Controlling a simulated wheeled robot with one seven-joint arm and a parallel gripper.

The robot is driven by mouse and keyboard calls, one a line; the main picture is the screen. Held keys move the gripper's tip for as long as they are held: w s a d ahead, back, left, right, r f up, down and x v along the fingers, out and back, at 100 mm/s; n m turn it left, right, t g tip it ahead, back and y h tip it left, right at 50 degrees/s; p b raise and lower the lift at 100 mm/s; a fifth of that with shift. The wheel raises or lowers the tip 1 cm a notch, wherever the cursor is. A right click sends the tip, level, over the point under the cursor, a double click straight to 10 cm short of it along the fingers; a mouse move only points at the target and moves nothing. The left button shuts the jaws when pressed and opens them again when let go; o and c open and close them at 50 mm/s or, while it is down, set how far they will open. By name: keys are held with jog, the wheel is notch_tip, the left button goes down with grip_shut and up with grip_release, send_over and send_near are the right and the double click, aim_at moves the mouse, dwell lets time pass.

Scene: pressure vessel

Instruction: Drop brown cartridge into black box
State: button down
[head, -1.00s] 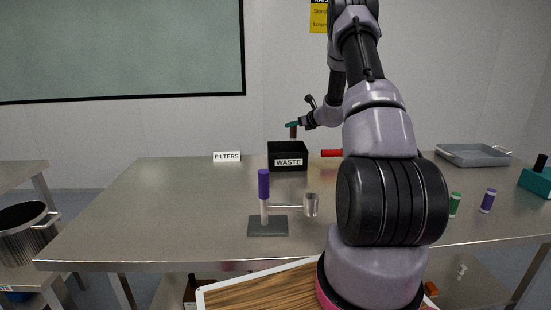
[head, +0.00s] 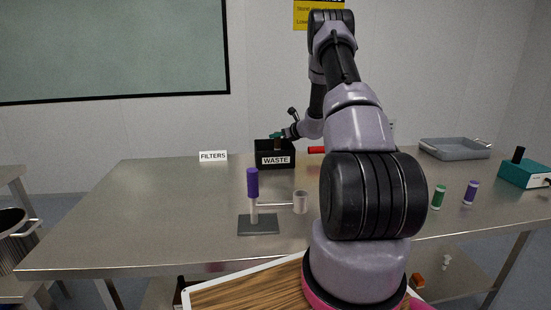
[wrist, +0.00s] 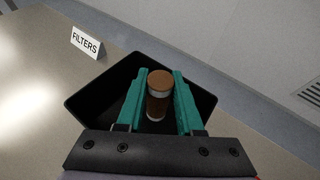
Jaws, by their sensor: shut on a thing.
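The black box (head: 261,150) with a WASTE label stands at the far side of the table. It also fills the middle of the wrist view (wrist: 92,103), its inside dark. My gripper (wrist: 159,78) has teal fingers and is shut on the brown cartridge (wrist: 158,103), which has a brown cap and a pale band. In the wrist view the cartridge is upright between the fingers, over the box opening. In the head view my gripper (head: 278,136) is at the box's top, and the cartridge's lower end is hidden behind the front wall.
A FILTERS sign (head: 213,156) stands left of the box. A stand with a purple cartridge (head: 252,183) and a clear cup (head: 300,202) is nearer. Green (head: 438,197) and purple (head: 471,192) cartridges, a grey tray (head: 455,149) and a teal device (head: 525,174) are at right.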

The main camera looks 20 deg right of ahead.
jog(key=shift+c, duration=2.3)
grip_release()
jog(key=shift+s, duration=0.1)
jog(key=v, duration=1)
jog(key=shift+s+d+r, duration=0.15)
jog(key=shift+s+r, duration=0.05)
jog(key=shift+s, duration=0.05)
